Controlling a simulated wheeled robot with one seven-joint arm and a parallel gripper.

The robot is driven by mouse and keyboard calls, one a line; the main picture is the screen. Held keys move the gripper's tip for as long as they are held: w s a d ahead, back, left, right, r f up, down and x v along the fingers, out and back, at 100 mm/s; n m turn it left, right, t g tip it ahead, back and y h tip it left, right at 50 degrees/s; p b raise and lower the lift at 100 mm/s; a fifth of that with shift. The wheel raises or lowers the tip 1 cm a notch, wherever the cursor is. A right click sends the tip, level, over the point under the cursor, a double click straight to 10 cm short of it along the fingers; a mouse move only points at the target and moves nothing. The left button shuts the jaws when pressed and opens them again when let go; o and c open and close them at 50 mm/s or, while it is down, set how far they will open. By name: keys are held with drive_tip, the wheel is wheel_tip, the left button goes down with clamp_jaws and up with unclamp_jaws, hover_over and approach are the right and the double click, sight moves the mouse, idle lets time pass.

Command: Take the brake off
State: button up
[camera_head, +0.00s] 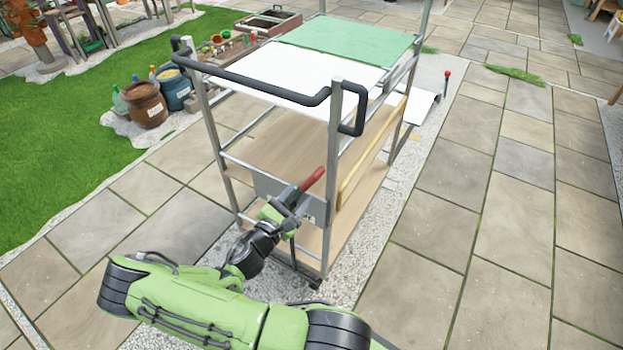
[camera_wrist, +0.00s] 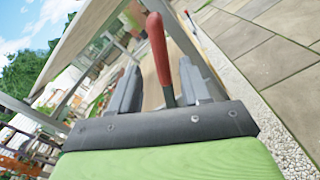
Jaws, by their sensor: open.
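The brake lever with a red grip (camera_head: 312,180) sticks up at a tilt at the near end of the cart. In the wrist view the red grip (camera_wrist: 158,48) stands between the two fingers, with its thin dark stem running down towards the palm. My gripper (camera_head: 292,198) is at the lever, open, with its fingers (camera_wrist: 158,85) on either side of it. Gaps show beside the lever, and I cannot tell if either finger touches it. The cart (camera_head: 334,118) has a metal frame, a white and green top and wooden shelves. The lever's base is hidden by my gripper.
A black handle rail (camera_head: 260,88) juts from the cart's near end above my gripper. Pots (camera_head: 145,104) stand on gravel to the left beside the lawn (camera_head: 60,130). The paving (camera_head: 480,230) right of the cart is clear.

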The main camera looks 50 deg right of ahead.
sight(315, 177)
drive_tip(key=d, duration=0.5)
drive_tip(key=d+b, duration=0.1)
drive_tip(key=d, duration=0.2)
drive_tip(key=shift+w+d, duration=0.35)
clamp_jaws()
